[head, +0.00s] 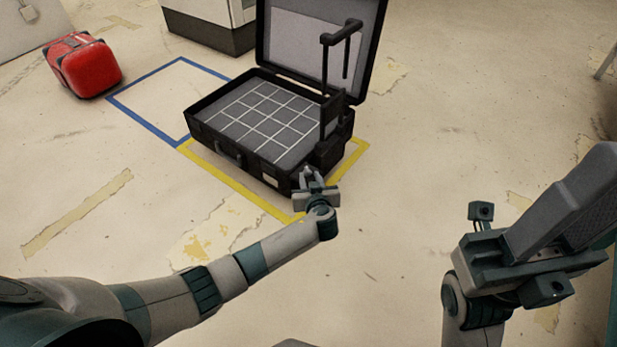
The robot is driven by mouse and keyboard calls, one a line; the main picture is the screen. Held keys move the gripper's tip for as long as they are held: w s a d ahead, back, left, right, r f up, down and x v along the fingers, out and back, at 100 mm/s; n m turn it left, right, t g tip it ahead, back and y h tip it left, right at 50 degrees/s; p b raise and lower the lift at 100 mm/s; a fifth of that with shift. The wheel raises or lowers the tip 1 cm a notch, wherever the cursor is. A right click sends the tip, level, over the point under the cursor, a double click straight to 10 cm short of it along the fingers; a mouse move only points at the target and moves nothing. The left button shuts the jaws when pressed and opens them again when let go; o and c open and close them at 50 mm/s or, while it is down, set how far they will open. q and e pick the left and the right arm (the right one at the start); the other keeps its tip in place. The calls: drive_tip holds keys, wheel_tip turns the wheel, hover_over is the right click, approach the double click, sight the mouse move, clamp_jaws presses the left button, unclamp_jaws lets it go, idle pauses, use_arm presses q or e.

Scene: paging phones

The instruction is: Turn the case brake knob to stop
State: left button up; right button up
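A black hard case (215,143) stands open on the floor, its lid (374,50) raised at the back. Its inside is a grey panel with a white grid. A black pull handle (327,85) stands up at its right end. My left gripper (306,172) is at the case's near right corner, its fingers pointing at the lower edge. I cannot make out the brake knob; it may be hidden by the fingers. Whether the fingers touch or hold anything is too small to tell.
The case stands within a yellow floor outline (235,187). A blue outline (150,128) to its left is mostly empty. A red suitcase (88,68) lies at the upper left. A white cabinet (205,22) stands behind. The floor in front is clear.

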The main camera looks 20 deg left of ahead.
sight(307, 170)
use_arm(q)
drive_tip(key=shift+b+x, duration=0.5)
drive_tip(key=shift+x, duration=1.35)
clamp_jaws()
